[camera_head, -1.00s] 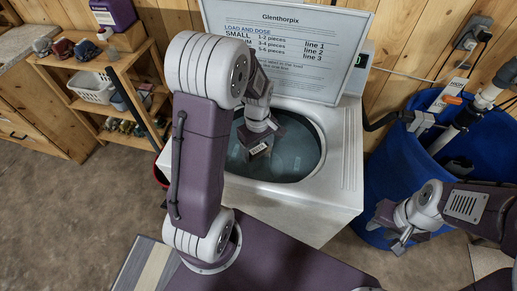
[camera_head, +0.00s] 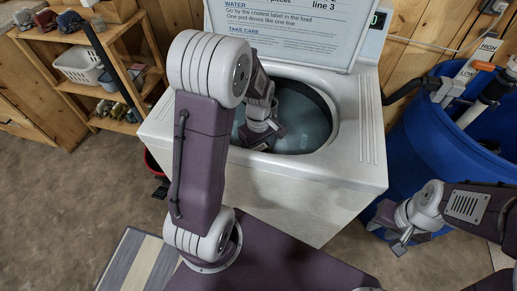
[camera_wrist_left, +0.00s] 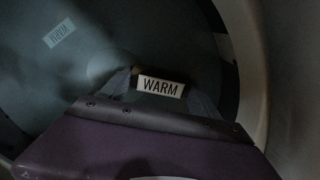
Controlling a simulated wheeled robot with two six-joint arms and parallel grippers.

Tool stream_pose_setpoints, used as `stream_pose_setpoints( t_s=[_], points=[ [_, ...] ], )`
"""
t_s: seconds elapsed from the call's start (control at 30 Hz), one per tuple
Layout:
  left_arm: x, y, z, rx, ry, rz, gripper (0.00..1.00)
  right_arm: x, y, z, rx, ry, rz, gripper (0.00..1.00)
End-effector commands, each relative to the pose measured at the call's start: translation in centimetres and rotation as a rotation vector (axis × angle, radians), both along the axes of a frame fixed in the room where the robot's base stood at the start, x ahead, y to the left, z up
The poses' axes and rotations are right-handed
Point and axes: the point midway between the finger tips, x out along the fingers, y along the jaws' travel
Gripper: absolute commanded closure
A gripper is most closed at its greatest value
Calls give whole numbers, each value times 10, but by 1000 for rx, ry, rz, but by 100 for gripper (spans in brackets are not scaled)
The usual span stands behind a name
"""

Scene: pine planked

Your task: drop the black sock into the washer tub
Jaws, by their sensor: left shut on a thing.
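My left gripper (camera_head: 264,142) hangs at the opening of the washer tub (camera_head: 305,120), near its front-left rim. In the left wrist view my left gripper (camera_wrist_left: 161,92) is shut on a small dark thing, apparently the black sock (camera_wrist_left: 161,87), with a white "WARM" label facing the camera. Most of the sock is hidden by the gripper and shadow. The grey-blue tub interior (camera_wrist_left: 95,65) lies behind it. My right gripper (camera_head: 392,232) is at the right, outside the washer, with its fingers apart and nothing between them.
The white washer (camera_head: 300,200) has its lid (camera_head: 290,30) raised at the back. A blue bin (camera_head: 425,150) with pipes stands to its right. A wooden shelf (camera_head: 125,85) with a white basket (camera_head: 80,66) is at the left.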

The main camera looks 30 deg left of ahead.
Motion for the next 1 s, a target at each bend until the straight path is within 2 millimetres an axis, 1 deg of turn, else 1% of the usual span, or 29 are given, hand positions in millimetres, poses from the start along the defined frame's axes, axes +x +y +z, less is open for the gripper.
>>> stream_pose_setpoints(
  t_s=[0.03,0.07,0.1,0.13,0.4,0.47,0.57,0.7,0.8,0.9,1.0],
  points=[
    [0,0,1,0,0,0,25,0,0,1,0,0,0,65],
    [0,0,1,0,0,0,17,0,0,1,0,0,0,65],
    [0,0,1,0,0,0,6,0,0,1,0,0,0,65],
    [0,0,1,0,0,0,2,0,0,1,0,0,0,65],
    [0,0,1,0,0,0,2,0,0,1,0,0,0,65],
    [0,0,5,0,-1,0,2,0,0,2,0,0,0,65],
    [1,0,23,1,-5,0,2,0,0,9,0,0,0,65],
    [1,0,56,0,-6,0,2,0,0,19,0,0,0,65],
    [1,0,75,0,-4,0,2,0,0,24,0,0,0,65],
    [1,0,86,0,-2,0,2,0,0,26,0,0,0,65],
    [0,0,91,0,0,0,2,0,0,27,0,0,0,65]
  ],
)
